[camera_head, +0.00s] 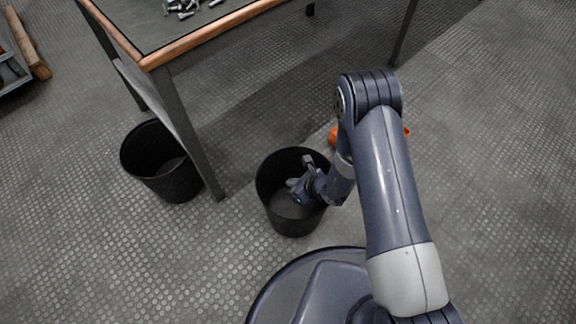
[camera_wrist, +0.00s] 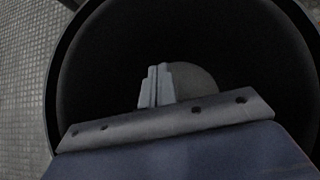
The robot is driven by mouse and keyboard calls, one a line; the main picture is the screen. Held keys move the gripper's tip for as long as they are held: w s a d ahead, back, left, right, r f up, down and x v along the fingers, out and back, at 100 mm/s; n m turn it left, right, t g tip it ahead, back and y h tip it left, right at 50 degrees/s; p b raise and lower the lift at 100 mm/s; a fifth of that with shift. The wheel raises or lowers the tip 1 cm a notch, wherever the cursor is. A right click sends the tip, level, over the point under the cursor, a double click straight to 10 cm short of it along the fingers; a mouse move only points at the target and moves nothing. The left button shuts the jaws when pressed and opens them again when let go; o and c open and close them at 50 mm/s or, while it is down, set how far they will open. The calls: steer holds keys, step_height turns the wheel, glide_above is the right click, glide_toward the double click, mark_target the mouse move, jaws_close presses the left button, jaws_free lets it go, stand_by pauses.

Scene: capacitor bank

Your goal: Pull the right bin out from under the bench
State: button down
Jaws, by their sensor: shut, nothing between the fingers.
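The right bin (camera_head: 291,226) is a round black open-topped bin standing upright on the floor, in front of the bench's near edge. My gripper (camera_head: 308,163) is at the bin's mouth, over or just inside its opening; the exact depth is hard to tell. Its fingers are closed together with nothing between them. In the wrist view the shut fingers (camera_wrist: 157,86) point into the dark inside of the bin (camera_wrist: 245,50), whose rim curves around them. The bench (camera_head: 150,62) stands behind, with a wood-edged top. A second black bin (camera_head: 172,184) stands at the left, beside the bench leg.
A bench leg (camera_head: 199,160) stands between the two bins. An orange object (camera_head: 334,138) lies on the floor behind my arm, partly hidden. Bolts (camera_head: 186,8) lie on the bench top. A shelf or cart (camera_head: 14,70) is at far left. The floor at front left is clear.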

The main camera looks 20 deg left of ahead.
mark_target(272, 179)
steer(key=b+x, duration=0.4)
steer(key=x, duration=0.6)
steer(key=shift+d, duration=0.1)
